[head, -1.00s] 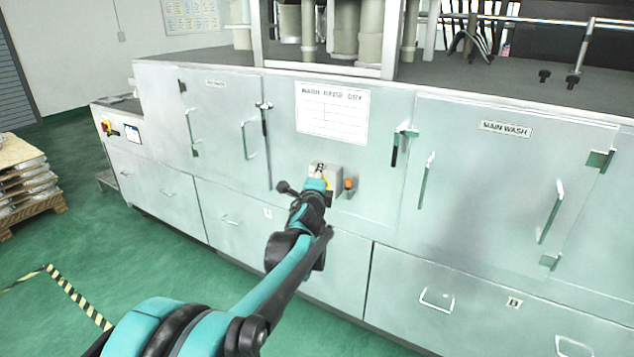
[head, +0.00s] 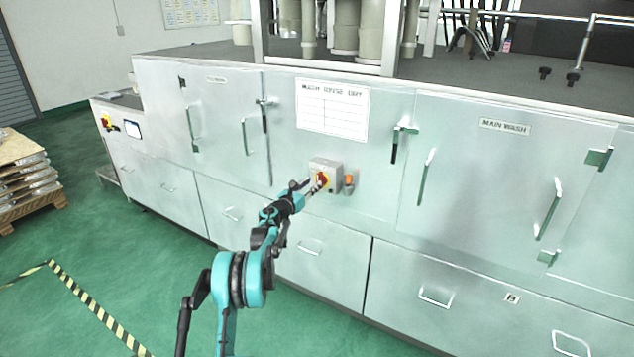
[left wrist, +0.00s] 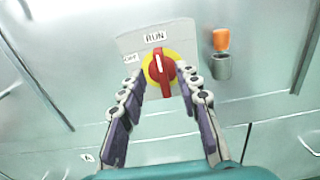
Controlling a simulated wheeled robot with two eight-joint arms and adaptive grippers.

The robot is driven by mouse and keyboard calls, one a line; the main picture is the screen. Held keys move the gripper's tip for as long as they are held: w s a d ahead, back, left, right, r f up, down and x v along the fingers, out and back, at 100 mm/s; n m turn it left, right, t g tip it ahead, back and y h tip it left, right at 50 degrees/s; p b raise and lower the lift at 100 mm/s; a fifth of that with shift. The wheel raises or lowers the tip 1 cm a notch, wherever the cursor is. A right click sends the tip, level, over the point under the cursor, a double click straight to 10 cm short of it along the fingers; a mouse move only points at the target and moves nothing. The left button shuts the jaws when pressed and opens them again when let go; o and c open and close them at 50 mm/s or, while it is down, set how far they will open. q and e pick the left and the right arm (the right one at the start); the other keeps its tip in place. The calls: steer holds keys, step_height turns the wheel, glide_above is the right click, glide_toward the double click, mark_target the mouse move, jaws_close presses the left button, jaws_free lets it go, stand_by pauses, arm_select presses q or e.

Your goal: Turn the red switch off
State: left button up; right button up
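The red switch (head: 322,181) is a red knob on a yellow disc, on a grey box on the front of the washing machine. In the left wrist view the red switch (left wrist: 159,73) has its white mark pointing up at the RUN label (left wrist: 155,37). The OFF label (left wrist: 130,58) is to its upper left. My left gripper (head: 313,188) is in front of the switch; in the left wrist view its fingers (left wrist: 160,76) are apart, one on each side of the knob. I cannot tell whether they touch it. My right gripper is out of view.
An orange-topped fitting (head: 349,182) sticks out just right of the switch box. Door handles and latches project from the steel panels (head: 500,200). A second red-and-yellow switch (head: 106,122) is at the far left. A loaded pallet (head: 25,180) stands on the left. The green floor (head: 110,270) is open.

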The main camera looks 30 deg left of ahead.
mark_target(317, 179)
arm_select(q)
steer(key=w+b, duration=0.1)
steer(key=w, duration=0.2)
steer(key=shift+w+f, duration=0.1)
steer(key=shift+w, duration=0.65)
jaws_close()
